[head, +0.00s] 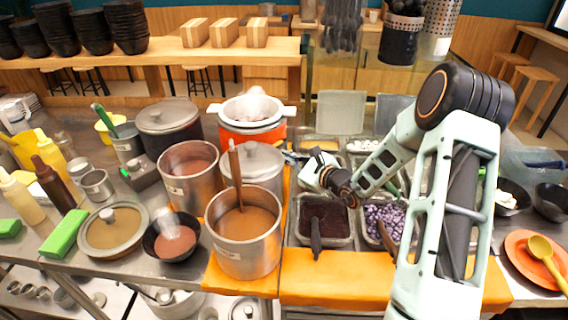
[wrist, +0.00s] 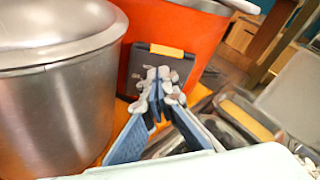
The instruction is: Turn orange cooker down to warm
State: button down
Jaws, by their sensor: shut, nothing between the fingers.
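The orange cooker (head: 244,138) stands at the back middle of the counter with a white pot and steam on top. In the wrist view its orange side (wrist: 197,40) fills the upper middle. A dark control panel (wrist: 137,62) with a yellow-orange bar is on that side. My gripper (head: 292,156) reaches left toward the cooker's right side. In the wrist view my gripper (wrist: 160,88) is shut and empty, its tips in front of the panel. The tips hide the panel's middle, so I cannot tell the knob's setting or whether they touch it.
A lidded steel pot (head: 260,165) stands close in front of the cooker and fills the left of the wrist view (wrist: 55,105). A brown-soup pot (head: 247,262) with a ladle is nearer. Food trays (head: 325,241) lie right, below my arm. An orange cloth (head: 330,278) covers the counter's front.

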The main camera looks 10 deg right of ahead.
jog(key=shift+s+f+b, duration=0.15)
jog(key=shift+f+b, duration=0.15)
jog(key=shift+b, duration=0.1)
jog(key=shift+s+a+f+b, duration=0.25)
jog(key=shift+a+b, duration=0.2)
jog(key=shift+b, duration=0.8)
jog(key=shift+r, duration=0.25)
jog(key=f+v, duration=0.1)
jog(key=v, duration=0.5)
jog(key=shift+b, duration=0.45)
jog(key=shift+d+r, duration=0.15)
jog(key=shift+r, duration=0.05)
